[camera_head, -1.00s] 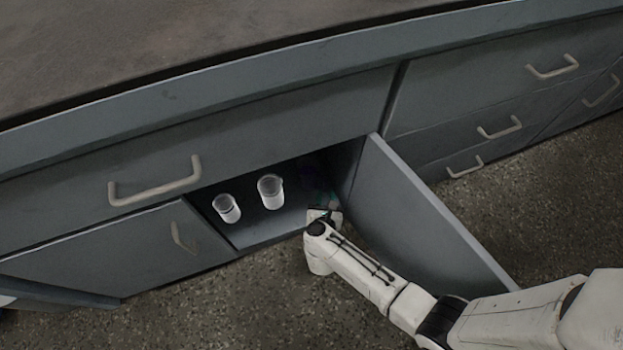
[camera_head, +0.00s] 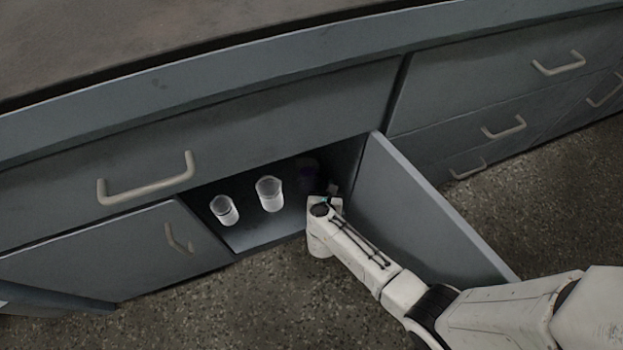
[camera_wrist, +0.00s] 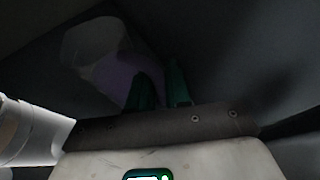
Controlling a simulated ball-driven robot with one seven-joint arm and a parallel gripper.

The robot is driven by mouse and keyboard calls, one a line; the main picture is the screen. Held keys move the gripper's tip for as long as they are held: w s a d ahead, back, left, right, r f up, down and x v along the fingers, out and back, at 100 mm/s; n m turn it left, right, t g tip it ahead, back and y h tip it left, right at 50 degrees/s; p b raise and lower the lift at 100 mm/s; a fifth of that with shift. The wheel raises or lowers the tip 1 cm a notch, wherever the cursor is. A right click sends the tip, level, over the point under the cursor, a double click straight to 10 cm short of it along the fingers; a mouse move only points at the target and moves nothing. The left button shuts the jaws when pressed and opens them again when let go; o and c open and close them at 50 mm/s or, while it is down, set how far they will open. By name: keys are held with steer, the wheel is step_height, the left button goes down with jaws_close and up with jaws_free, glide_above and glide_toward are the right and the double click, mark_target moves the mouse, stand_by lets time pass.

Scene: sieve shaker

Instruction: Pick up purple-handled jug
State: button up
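The purple-handled jug (camera_head: 307,172) stands in deep shadow inside the open cabinet, right of two other jugs. In the wrist view its pale, translucent body (camera_wrist: 92,42) is at upper left, with the purple handle (camera_wrist: 118,76) reaching towards my fingers. My gripper (camera_head: 331,190) is inside the cabinet opening, close to the jug's right front side. In the wrist view the dark green fingers of my gripper (camera_wrist: 160,75) are close together, with the handle beside or behind the left finger. The shadow hides whether the handle lies between them.
Two clear jugs or beakers (camera_head: 224,210) and (camera_head: 270,194) stand on the cabinet floor to the left. One pale vessel (camera_wrist: 30,132) is close at the wrist view's left edge. The open door (camera_head: 425,215) stands right of my arm. The countertop (camera_head: 200,50) overhangs above.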

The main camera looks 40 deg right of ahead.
mark_target(326, 181)
steer(key=shift+r, duration=0.25)
jaws_close()
steer(key=shift+r+p, duration=1.4)
steer(key=shift+r, duration=0.1)
steer(key=shift+a+r, duration=0.1)
steer(key=shift+r, duration=0.1)
steer(key=s+a+p, duration=0.2)
steer(key=s+a, duration=0.9)
steer(key=a, duration=0.2)
steer(key=shift+s+f, duration=0.15)
steer(key=shift+s, duration=0.15)
steer(key=shift+s+a, duration=0.15)
steer(key=shift+a, duration=0.05)
